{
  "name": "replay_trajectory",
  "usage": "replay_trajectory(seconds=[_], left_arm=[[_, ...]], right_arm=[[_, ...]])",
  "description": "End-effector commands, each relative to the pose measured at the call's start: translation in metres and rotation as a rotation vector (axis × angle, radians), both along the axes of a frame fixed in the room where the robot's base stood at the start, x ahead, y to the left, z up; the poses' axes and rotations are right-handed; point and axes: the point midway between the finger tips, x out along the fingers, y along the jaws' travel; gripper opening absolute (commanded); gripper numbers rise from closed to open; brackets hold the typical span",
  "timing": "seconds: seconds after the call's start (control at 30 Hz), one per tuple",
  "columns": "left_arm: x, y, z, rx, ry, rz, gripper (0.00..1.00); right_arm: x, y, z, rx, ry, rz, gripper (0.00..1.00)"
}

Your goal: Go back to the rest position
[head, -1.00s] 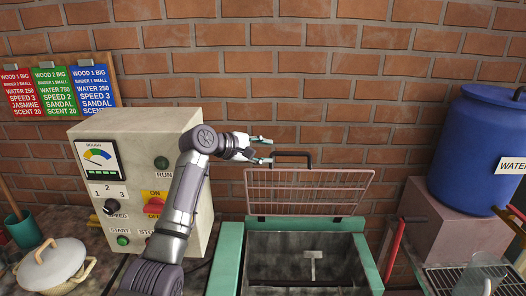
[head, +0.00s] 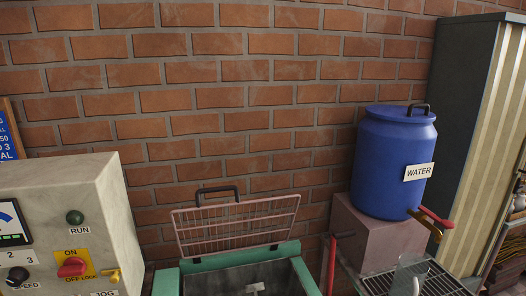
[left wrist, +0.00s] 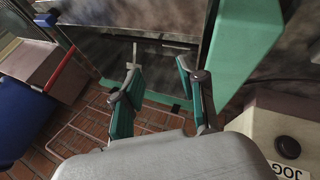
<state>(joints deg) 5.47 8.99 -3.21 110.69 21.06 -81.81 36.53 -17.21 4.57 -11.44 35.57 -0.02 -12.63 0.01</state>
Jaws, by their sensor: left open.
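My left gripper (left wrist: 160,100) shows in the left wrist view with its two green-padded fingers apart and nothing between them. Beyond the fingers are the dark basin and green frame (left wrist: 245,45) of the extruder and its raised wire guard. In the head view neither gripper shows. The wire guard (head: 237,225) stands up with its black handle at the top, above the green-framed trough (head: 165,283). The control box (head: 100,200) with its RUN lamp and ON/OFF switch is at the left.
A blue water barrel (head: 388,165) with a red-handled tap stands on a pinkish block (head: 365,240) at the right. A glass jug (head: 408,272) sits on a rack below the tap. A tall dark cabinet (head: 465,130) is at the far right. A brick wall closes the back.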

Motion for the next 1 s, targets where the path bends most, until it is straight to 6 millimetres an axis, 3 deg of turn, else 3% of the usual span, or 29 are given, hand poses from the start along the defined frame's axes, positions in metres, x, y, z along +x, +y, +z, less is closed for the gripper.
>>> replay_trajectory(seconds=[0.03,0.1,0.2,0.5,0.73,1.0], left_arm=[[-0.037,-0.001,-0.016,0.072,0.020,-0.068,0.41],[-0.076,-0.001,-0.028,0.164,0.036,-0.153,0.41],[-0.118,0.001,-0.035,0.258,0.056,-0.251,0.41],[-0.202,0.007,-0.036,0.422,0.108,-0.446,0.41],[-0.251,0.012,-0.027,0.507,0.146,-0.563,0.41],[-0.237,0.010,-0.093,0.505,0.169,-0.575,0.41]], right_arm=[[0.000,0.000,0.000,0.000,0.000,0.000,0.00],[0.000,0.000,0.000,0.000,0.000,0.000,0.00],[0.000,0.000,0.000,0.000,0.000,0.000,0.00],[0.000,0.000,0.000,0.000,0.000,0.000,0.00],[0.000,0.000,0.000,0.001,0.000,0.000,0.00],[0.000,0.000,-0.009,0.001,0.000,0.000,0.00]])
